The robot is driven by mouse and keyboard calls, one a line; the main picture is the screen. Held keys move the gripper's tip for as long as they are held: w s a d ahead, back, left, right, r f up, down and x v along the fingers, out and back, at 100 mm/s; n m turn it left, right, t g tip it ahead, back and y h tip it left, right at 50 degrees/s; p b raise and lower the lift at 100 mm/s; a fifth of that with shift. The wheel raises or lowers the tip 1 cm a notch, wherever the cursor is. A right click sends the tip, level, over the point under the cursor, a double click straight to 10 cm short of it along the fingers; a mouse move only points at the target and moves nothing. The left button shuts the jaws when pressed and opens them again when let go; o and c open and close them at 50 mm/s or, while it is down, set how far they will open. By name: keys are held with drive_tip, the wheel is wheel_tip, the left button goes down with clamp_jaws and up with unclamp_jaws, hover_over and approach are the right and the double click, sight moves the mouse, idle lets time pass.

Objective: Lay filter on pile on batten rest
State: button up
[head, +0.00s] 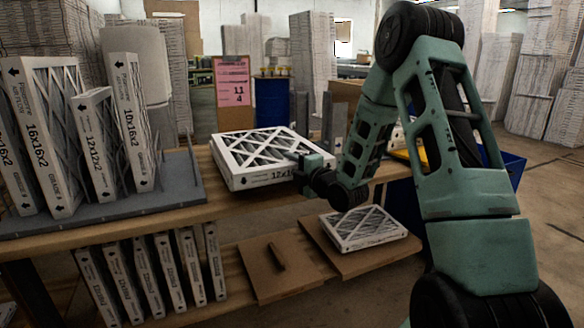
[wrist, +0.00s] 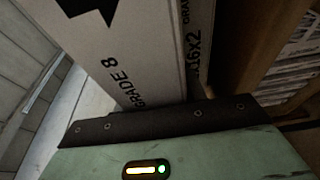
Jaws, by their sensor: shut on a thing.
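A white-framed filter (head: 262,143) with a criss-cross face lies roughly flat at the upper bench level in the head view. My gripper (head: 304,168) is shut on its near right edge. In the wrist view the filter's pale side (wrist: 125,60), marked GRADE 8 with a black arrow, is against my gripper's dark bar (wrist: 160,122). A second, shaded filter side (wrist: 197,45) marked 16x2 runs close beside it. I cannot tell whether they touch. Another filter (head: 365,228) lies flat on a brown board (head: 345,262) on the lower level. What is under the held filter is hidden.
Several filters stand upright in a grey rack (head: 120,207) at the left, and more stand below. The bench top (head: 215,205) is clear near the rack.

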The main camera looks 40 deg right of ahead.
drive_tip(key=shift+f+b, duration=0.2)
drive_tip(key=shift+b, duration=0.1)
drive_tip(key=o, duration=1.1)
drive_tip(key=shift+r, duration=0.1)
drive_tip(key=shift+r+p, duration=0.25)
drive_tip(key=shift+p, duration=0.2)
drive_tip(key=s+p, duration=0.8)
drive_tip(key=s, duration=0.4)
drive_tip(key=shift+a+p, duration=0.1)
drive_tip(key=shift+p, duration=0.2)
drive_tip(key=shift+f, duration=0.1)
